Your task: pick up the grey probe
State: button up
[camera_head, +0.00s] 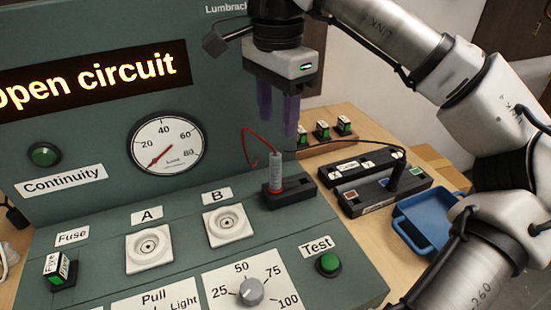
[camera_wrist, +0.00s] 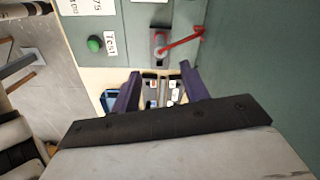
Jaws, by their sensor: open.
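The grey probe (camera_head: 275,172) stands upright in a black holder (camera_head: 288,194) on the green console, with a red band at its foot and a red wire rising from its top. In the wrist view the probe (camera_wrist: 160,42) is seen from above, beyond my fingertips. My gripper (camera_head: 278,122) is open and empty, its two purple fingers pointing down. It hangs above the probe in the head view, apart from it. In the wrist view the gripper (camera_wrist: 160,75) shows a wide gap between its fingers.
Sockets A (camera_head: 149,247) and B (camera_head: 228,224) and a green Test button (camera_head: 328,263) are on the console. To the right are a black tray with colored squares (camera_head: 383,190), a black probe with a cable (camera_head: 401,172), and a blue tray (camera_head: 428,222). The console's upright panel stands behind.

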aim_at(277, 155)
notch_tip(277, 155, down, 8)
jog(key=shift+s+f, duration=0.1)
jog(key=shift+s, duration=0.05)
jog(key=shift+a+f+p, duration=0.15)
jog(key=shift+f+p, duration=0.75)
jog(key=shift+f, duration=1.75)
grip_shut()
